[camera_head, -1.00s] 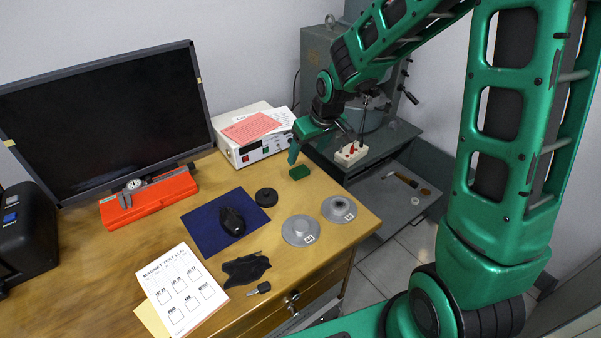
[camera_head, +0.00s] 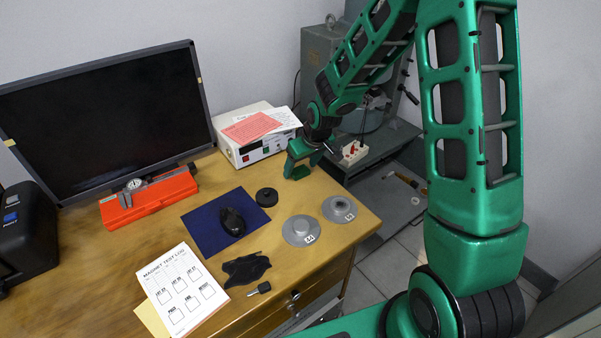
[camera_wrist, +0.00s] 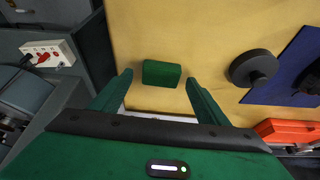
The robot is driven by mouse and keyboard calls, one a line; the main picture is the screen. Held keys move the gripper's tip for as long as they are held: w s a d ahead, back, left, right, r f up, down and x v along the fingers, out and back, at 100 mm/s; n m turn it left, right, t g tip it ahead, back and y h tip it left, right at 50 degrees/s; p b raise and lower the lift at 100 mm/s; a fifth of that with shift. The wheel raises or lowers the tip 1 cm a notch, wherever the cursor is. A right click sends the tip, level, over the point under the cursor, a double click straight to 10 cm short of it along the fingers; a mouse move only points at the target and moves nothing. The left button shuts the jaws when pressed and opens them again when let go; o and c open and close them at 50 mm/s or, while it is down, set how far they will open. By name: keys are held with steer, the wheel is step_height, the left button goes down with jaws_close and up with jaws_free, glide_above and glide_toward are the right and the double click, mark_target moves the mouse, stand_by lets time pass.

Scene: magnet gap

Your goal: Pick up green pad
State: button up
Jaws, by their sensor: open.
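The green pad (camera_wrist: 162,74) is a small dark green block lying on the wooden table. In the wrist view it sits just beyond and between the two fingers, with bare table showing on both sides of it. My gripper (camera_wrist: 158,88) is open and empty, its green fingers apart on either side of the pad's line. In the head view my gripper (camera_head: 294,172) is low over the table's back right part, in front of the white instrument. The pad cannot be made out there, as the gripper covers that spot.
A black knob-shaped piece (camera_wrist: 253,68) stands beside the pad. Two grey discs (camera_head: 301,230) and a blue mat (camera_head: 208,241) with a mouse lie nearer. A white instrument (camera_head: 270,148) with papers stands behind. A white socket block (camera_head: 353,153) is on the grey machine to the right.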

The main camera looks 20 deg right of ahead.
mark_target(297, 171)
steer(key=shift+w+f, duration=0.1)
steer(key=shift+f, duration=0.2)
steer(key=c, duration=1.1)
steer(key=shift+r, duration=0.1)
steer(key=shift+r, duration=0.45)
steer(key=r, duration=0.2)
steer(key=a+r, duration=0.1)
steer(key=r, duration=0.1)
steer(key=shift+a, duration=0.15)
steer(key=a+r, duration=0.2)
steer(key=a, duration=0.1)
steer(key=a+r, duration=0.2)
steer(key=a, duration=0.2)
steer(key=a+r, duration=0.2)
steer(key=a, duration=0.1)
steer(key=shift+w+a, duration=0.2)
steer(key=shift+w, duration=0.15)
